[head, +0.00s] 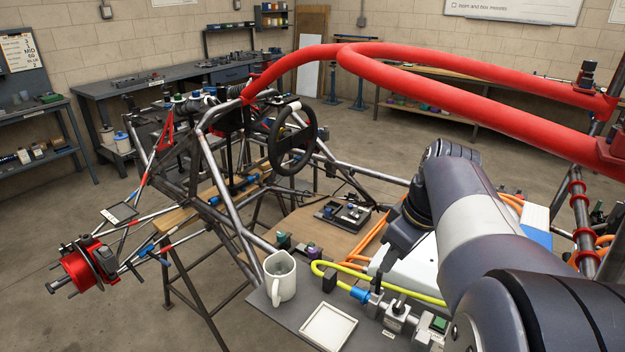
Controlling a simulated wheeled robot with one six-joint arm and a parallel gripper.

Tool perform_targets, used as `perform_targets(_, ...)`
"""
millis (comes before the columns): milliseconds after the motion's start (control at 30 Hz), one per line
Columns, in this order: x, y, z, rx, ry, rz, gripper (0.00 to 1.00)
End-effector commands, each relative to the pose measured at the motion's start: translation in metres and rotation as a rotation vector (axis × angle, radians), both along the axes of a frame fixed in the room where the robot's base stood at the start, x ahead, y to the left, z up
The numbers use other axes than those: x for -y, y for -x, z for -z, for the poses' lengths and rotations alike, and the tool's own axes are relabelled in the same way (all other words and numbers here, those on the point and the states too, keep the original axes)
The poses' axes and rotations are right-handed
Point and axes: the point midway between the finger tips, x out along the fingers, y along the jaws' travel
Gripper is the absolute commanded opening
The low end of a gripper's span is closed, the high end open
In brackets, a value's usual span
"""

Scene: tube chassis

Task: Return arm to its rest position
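My arm reaches in from the bottom right, with its grey and white links bent at a joint in front of the tube chassis (217,165). The lower end of the arm drops behind its own links near a white case.
Red padded tubes (455,100) cross above the arm. Below lies a grey work surface (262,312) with a white mug (280,277), a white square tray (327,329), a yellow-green hose (412,295), orange cables (366,246) and fittings. The steering wheel (291,140) stands left.

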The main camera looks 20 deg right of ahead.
Motion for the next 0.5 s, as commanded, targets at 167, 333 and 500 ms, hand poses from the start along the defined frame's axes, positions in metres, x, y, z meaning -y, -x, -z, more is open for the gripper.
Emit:
perform_targets(167, -0.004, -0.006, 0.030, -0.005, -0.004, -0.002, 0.34)
perform_targets(333, -0.008, -0.014, 0.063, -0.007, -0.004, -0.002, 0.34)
perform_targets(500, -0.013, -0.022, 0.095, -0.007, -0.004, -0.003, 0.34)
